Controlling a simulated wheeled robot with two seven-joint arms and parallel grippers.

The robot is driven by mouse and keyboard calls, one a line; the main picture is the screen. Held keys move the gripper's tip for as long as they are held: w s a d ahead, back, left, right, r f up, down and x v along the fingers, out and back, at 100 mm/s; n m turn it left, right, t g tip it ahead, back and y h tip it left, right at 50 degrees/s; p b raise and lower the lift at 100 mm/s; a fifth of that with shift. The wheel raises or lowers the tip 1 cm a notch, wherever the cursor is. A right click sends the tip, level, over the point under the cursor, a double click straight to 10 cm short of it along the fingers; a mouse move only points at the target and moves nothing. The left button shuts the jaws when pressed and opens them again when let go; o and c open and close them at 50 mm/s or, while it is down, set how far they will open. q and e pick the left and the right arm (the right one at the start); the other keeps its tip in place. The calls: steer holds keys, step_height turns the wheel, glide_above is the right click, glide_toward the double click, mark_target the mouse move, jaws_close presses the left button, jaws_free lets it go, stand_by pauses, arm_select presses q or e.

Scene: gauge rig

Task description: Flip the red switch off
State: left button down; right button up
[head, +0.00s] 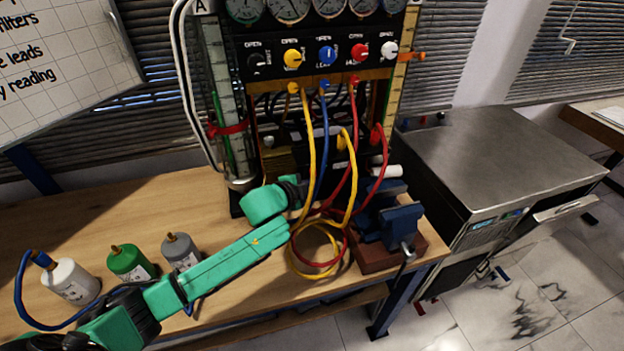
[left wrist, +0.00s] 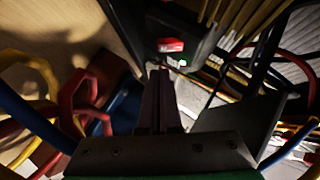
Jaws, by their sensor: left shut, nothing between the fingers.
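A small red switch (left wrist: 171,45) shows in the left wrist view on a dark panel, just beyond my fingertips. A small green light glows just below it and to its right. I cannot tell which way the switch is tipped. My left gripper (left wrist: 160,75) is shut and empty, its fingers pointing toward the switch with their tips slightly below it in the picture. I cannot tell if they touch anything. In the head view my left arm reaches in among the hoses under the gauge rig, and the fingers and the switch are hidden. My right gripper is not in view.
Yellow, blue and red hoses (head: 311,145) hang from the rig around my left wrist. A blue vise (head: 392,222) stands to the right. White, green and grey canisters (head: 130,263) stand at the left of the wooden bench (head: 110,205). A metal cabinet (head: 490,150) stands at the right.

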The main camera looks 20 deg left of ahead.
mark_target(313, 174)
arm_select(q)
steer(key=shift+w+a+f, duration=0.55)
steer(key=shift+w+f, duration=0.1)
steer(key=shift+w, duration=0.1)
steer(key=shift+w+a+r+m+t+b, duration=0.15)
steer(key=shift+w+r+m+t+b, duration=0.15)
steer(key=shift+r+t, duration=0.2)
steer(key=shift+s, duration=0.1)
stand_by(0.3)
